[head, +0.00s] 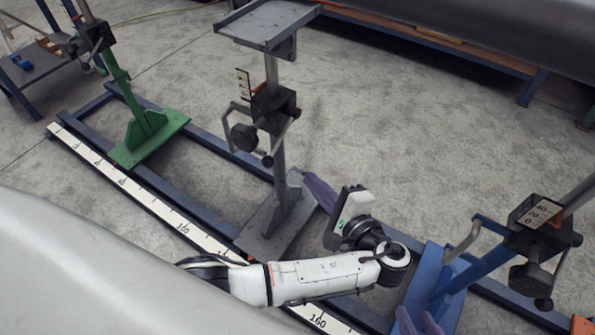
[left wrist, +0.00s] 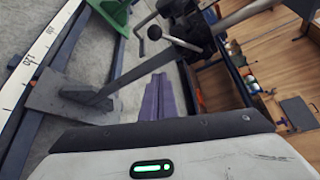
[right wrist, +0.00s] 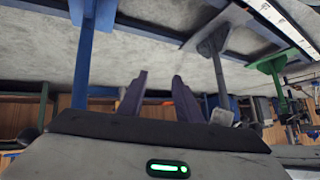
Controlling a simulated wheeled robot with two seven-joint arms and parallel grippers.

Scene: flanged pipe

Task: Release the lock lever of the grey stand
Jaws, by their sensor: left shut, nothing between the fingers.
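The grey stand (head: 277,200) stands mid-picture on the blue rail frame, with a black clamp block (head: 275,108) on its post. A thin silver lever with a black ball end (head: 268,160) hangs from the block; what looks like the same ball shows in the left wrist view (left wrist: 154,32). My left gripper (head: 309,179) is shut and empty, its purple fingers right of the stand's post and below the lever, apart from it. The fingers touch each other in the left wrist view (left wrist: 157,98). My right gripper (right wrist: 158,85) is open and empty; its fingertips show at the head view's bottom edge (head: 418,322).
A green stand (head: 145,130) is at the left and a blue stand (head: 430,285) at the right. A scale strip (head: 150,205) runs along the rail. A large grey pipe (head: 80,265) fills the lower left. A crank handle (head: 232,115) projects left from the grey stand's block.

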